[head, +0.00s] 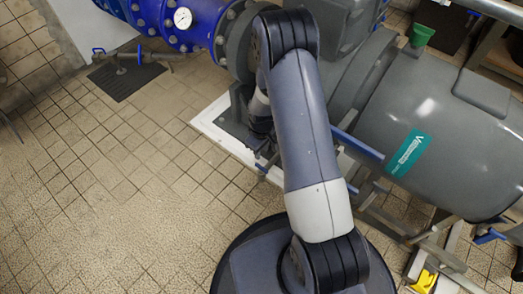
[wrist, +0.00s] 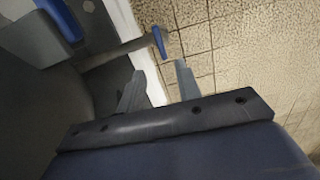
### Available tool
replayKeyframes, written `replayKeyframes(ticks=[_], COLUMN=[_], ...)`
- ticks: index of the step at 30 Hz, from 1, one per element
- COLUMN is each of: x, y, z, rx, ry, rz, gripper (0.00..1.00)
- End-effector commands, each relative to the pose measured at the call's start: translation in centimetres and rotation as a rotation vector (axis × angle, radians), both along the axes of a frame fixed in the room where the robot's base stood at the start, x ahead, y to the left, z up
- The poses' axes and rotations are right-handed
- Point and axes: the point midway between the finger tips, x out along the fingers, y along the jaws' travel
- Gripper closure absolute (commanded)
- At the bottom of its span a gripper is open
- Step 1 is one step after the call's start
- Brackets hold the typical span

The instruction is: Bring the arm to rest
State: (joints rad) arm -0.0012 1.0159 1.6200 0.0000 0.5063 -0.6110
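My arm rises from my base, bends at the top and folds down behind its own upper link in the head view. My gripper (wrist: 160,72) shows in the wrist view with its two grey fingers apart and nothing between them. In the head view it is mostly hidden behind my arm, low beside the grey pump housing. A small blue valve lever (wrist: 160,42) on a grey pipe shows just beyond the fingertips in the wrist view. I cannot tell the exact gap between them.
A large grey pump motor (head: 440,125) fills the right, with a blue bar (head: 358,145) beside my arm. A blue pipe (head: 205,20) with a gauge (head: 183,18) runs along the back. A white plinth edge (head: 215,130) lies under the pump. Tiled floor (head: 110,190) at left is clear.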

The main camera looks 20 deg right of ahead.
Motion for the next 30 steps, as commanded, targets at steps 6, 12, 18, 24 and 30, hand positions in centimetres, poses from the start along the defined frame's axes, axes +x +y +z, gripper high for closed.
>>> replayKeyframes(ticks=[6, 12, 18, 24, 30], x=[0.0, 0.0, 0.0, 0.0, 0.0], y=[0.0, 0.0, 0.0, 0.0, 0.0], z=[-0.4, -3.2, -7.2, -10.3, -10.8], rx=[0.0, 0.0, 0.0, 0.0, 0.0], ry=[0.0, 0.002, 0.002, 0.001, -0.001], rz=[0.0, 0.0, 0.001, 0.001, 0.031], gripper=[0.67, 0.67, 0.67, 0.67, 0.67])
